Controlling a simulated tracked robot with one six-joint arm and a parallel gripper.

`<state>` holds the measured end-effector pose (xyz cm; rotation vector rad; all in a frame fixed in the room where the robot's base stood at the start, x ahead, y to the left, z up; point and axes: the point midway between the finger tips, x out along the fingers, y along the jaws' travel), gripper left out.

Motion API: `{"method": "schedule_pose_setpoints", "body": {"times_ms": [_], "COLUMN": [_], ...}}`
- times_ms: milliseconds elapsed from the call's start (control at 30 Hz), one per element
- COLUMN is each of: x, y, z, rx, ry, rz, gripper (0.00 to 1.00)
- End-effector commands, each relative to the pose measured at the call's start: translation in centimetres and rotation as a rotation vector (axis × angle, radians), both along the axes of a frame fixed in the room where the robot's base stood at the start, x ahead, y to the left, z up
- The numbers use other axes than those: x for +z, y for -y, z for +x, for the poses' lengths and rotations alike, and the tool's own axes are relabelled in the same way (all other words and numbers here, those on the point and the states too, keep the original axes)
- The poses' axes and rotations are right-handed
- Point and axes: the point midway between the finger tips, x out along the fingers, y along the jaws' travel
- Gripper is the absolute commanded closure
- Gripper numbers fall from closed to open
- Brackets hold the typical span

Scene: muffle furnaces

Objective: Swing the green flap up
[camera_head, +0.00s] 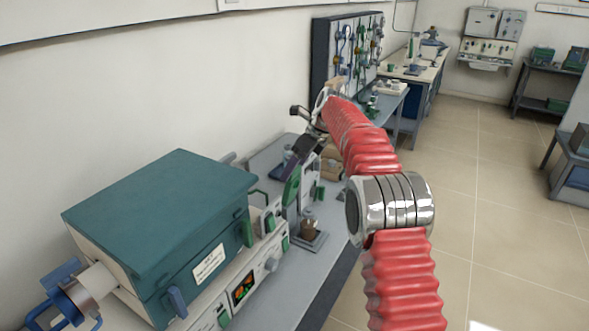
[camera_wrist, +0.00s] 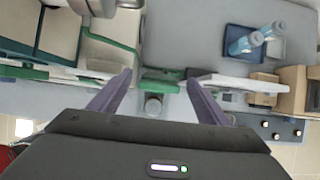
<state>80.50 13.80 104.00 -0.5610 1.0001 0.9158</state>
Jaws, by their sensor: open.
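My gripper (camera_head: 301,152) is over the bench beside the teal furnace, pointing down. In the wrist view my gripper (camera_wrist: 158,78) is open, its two dark purple fingers apart with nothing clamped between them. A green upright part (camera_head: 291,189), which looks like the green flap, is just below my gripper in the head view. In the wrist view a green strip (camera_wrist: 160,86) lies across the gap between the fingertips. Whether a finger touches it I cannot tell. Its hinge side is not clear.
The teal furnace (camera_head: 160,213) with its display panel (camera_head: 243,286) stands at lower left. Wooden blocks (camera_wrist: 264,87) are to the right. The floor (camera_head: 500,220) is clear.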

Motion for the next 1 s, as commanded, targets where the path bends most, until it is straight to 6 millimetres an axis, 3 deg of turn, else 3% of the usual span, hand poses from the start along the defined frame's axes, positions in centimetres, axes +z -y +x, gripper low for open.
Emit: {"method": "schedule_pose_setpoints", "body": {"times_ms": [700,1000], "x": [10.2,11.5], "y": [4.4,5.0], "z": [-2.6,-3.0], "rx": [-0.002,0.0], "ry": [0.002,-0.001], "rz": [0.001,0.0], "gripper": [0.3,0.3]}}
